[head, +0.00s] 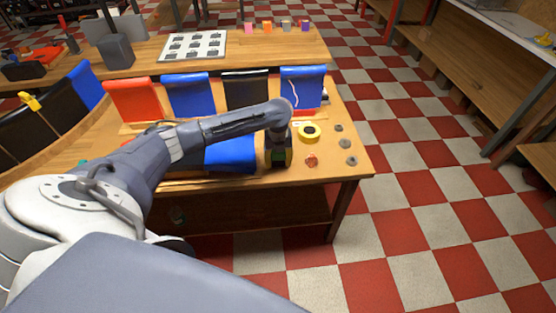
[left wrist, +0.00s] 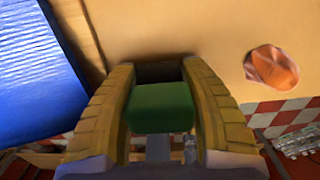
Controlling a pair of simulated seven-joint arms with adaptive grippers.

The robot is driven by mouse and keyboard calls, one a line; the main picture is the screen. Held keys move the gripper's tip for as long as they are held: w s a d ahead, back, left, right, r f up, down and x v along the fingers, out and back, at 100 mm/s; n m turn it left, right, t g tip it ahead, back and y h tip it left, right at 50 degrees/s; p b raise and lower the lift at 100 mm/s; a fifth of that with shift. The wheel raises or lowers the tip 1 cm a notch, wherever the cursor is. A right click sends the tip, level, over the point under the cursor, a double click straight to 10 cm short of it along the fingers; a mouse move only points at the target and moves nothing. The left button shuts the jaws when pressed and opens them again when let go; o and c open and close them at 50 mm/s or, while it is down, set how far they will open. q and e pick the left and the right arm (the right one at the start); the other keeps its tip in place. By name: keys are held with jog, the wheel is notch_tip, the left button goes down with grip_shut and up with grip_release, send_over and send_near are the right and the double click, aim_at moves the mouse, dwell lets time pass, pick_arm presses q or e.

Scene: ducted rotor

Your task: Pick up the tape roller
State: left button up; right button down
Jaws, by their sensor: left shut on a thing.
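My left gripper (head: 279,157) points down at the front of the wooden table. In the left wrist view its two yellow, ridged fingers (left wrist: 160,105) are shut on a green thing (left wrist: 160,108) with a flat face. A dark part shows just beyond it between the fingertips. Most of the held thing is hidden, so I cannot tell its full shape or whether it is the tape roller. A yellow ring with a dark centre (head: 309,131) lies on the table to the right, apart from the gripper. My right gripper is not in view.
A reddish-brown piece (head: 311,161) lies right of the gripper; it also shows in the left wrist view (left wrist: 271,67). Several small grey discs (head: 346,144) lie near the table's right edge. A blue sheet (head: 230,155) is close on the left. Red, blue and black bins (head: 188,95) stand behind.

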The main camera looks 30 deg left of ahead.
pick_arm(q)
notch_tip(320, 180, up, 20)
dwell(0.7)
jog(key=o, duration=0.7)
jog(key=c, duration=0.5)
